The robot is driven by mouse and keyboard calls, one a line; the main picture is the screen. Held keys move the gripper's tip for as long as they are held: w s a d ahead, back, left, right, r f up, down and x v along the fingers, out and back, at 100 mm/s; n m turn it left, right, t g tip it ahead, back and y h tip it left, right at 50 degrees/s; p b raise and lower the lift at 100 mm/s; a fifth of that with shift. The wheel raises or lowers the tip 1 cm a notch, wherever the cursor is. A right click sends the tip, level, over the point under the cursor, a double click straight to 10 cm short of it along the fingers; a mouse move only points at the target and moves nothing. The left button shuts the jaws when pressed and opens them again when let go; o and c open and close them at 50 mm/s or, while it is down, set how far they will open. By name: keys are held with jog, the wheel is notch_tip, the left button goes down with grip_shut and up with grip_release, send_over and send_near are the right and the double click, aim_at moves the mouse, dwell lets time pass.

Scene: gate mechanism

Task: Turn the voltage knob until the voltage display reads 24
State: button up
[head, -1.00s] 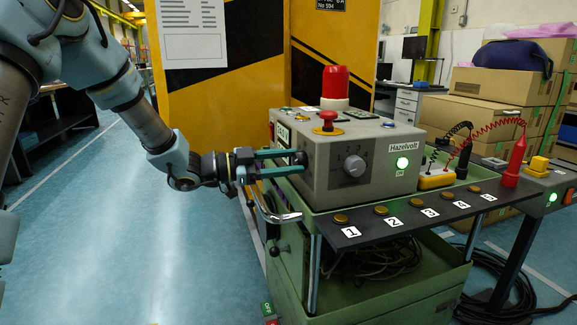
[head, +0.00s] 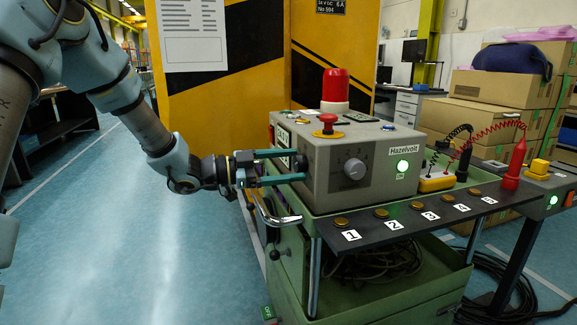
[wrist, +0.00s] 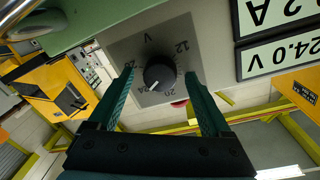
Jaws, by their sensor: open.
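The round black voltage knob (wrist: 158,74) sits on a grey plate marked V, with a 12 and a 20 on its scale. The wrist view shows it upside down. The voltage display (wrist: 292,60) beside it reads 24.0 V. My gripper (wrist: 160,78) is open, with one green finger on each side of the knob in the picture and a visible gap to it. In the head view my gripper (head: 300,167) is at the left side of the grey Hazelvolt box (head: 330,190). The knob's face is turned away there.
A second display (wrist: 272,14) ending in 2 A adjoins the voltage display. The box's front has a grey selector knob (head: 354,168) and a lit green button (head: 402,166). A red mushroom button (head: 327,122) is on top. A bent metal handle (head: 273,212) lies just below my gripper.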

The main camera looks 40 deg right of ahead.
jog(key=v, duration=1)
jog(key=shift+w+a, duration=0.25)
jog(key=shift+a, duration=0.05)
dwell(0.8)
